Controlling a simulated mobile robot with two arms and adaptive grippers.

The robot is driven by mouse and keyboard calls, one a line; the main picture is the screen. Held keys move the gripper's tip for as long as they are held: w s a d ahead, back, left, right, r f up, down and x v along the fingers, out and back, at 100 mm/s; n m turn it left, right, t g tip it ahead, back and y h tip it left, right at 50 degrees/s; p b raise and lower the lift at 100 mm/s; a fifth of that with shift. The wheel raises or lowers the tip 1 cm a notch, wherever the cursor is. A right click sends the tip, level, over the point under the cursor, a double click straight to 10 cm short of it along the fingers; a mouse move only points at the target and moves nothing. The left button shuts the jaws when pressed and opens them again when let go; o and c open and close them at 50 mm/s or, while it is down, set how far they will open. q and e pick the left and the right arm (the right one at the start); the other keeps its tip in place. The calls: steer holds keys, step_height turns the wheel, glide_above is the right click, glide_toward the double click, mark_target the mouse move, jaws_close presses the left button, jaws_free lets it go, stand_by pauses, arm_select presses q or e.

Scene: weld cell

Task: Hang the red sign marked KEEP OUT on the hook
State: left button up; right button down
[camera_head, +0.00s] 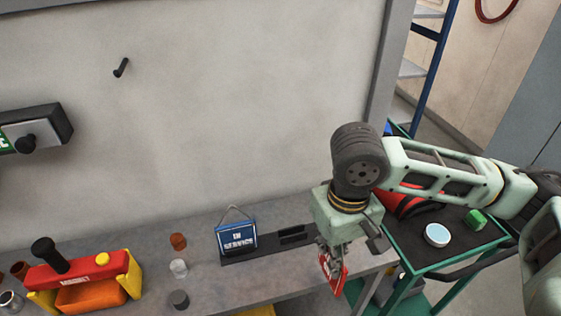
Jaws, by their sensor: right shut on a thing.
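The red sign (333,274) is in my right gripper (328,250), which is shut on it near the right end of the bench. The sign hangs below the fingers and is seen at a slant, partly covered by them; its lettering is too small to read. The dark hook (121,67) sticks out of the pale wall at the upper left, and nothing hangs on it. The sign is far to the right of the hook and lower. My left gripper is not in view.
A blue sign (236,238) with a wire loop stands in a dark rack (262,252) on the grey bench (210,286). Small cups and a red and yellow device (80,275) are left of it. A wall box (40,126) sits below the hook. A green cart (446,262) stands right.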

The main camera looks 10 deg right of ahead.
steer(key=shift+w+r+n, duration=0.15)
steer(key=shift+r+n, duration=0.3)
steer(key=shift+n, duration=0.25)
steer(key=r+n, duration=0.1)
steer(key=n, duration=0.2)
steer(key=w+r+n+p, duration=0.1)
steer(key=r+n, duration=0.1)
steer(key=n, duration=0.2)
steer(key=r+n, duration=0.2)
steer(key=n, duration=0.2)
steer(key=shift+w+a+r+p, duration=0.15)
steer(key=shift+w+a+p, duration=0.15)
steer(key=shift+w+p, duration=0.1)
steer(key=r+n, duration=0.1)
steer(key=n, duration=0.1)
steer(key=r+n, duration=0.1)
steer(key=n, duration=0.2)
steer(key=shift+w+a, duration=0.1)
steer(key=shift+w, duration=0.1)
